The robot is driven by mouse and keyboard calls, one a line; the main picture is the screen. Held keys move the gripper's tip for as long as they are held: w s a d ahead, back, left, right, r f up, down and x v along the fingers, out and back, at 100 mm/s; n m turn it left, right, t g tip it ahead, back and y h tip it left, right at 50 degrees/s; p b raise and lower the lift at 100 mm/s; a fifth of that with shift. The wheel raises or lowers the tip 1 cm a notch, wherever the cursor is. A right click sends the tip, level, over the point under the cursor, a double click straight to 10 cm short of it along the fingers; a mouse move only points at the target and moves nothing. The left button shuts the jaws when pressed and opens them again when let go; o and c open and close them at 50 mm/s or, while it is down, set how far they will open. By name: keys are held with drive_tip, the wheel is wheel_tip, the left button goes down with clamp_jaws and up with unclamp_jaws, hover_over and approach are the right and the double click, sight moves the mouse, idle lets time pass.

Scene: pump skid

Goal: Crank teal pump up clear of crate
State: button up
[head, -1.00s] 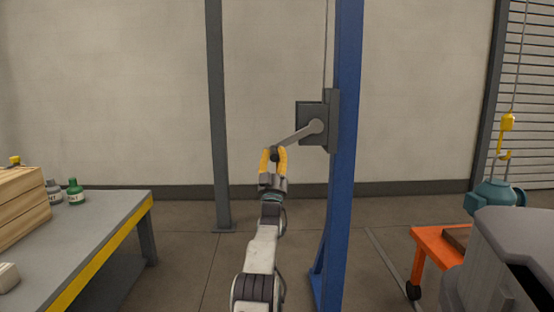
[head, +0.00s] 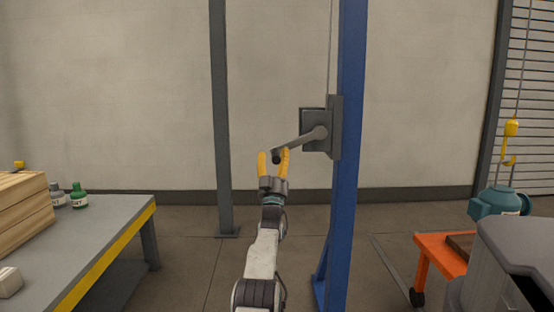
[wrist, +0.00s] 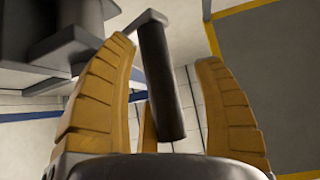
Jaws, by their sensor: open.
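The winch (head: 314,130) is a dark box on the blue post, with a grey crank arm (head: 298,141) reaching down-left to a black handle (head: 276,158). My gripper (head: 273,156) is open, with its yellow fingers on either side of the handle. In the wrist view the handle (wrist: 160,85) stands between the spread fingers, with gaps at both sides. The teal pump (head: 495,203) is at the far right, below a yellow hook (head: 510,160) on a cable. A brown crate edge (head: 460,244) shows beneath it. The pump's underside is hidden.
The blue post (head: 346,190) stands just right of the crank. An orange cart (head: 432,250) and a large grey body (head: 500,255) are at lower right. A grey workbench (head: 110,215) with bottles and timber is at left.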

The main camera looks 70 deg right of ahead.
drive_tip(key=shift+a+f, duration=0.1)
drive_tip(key=shift+f, duration=0.15)
drive_tip(key=shift+v, duration=0.85)
drive_tip(key=v, duration=1)
drive_tip(key=shift+r, duration=0.15)
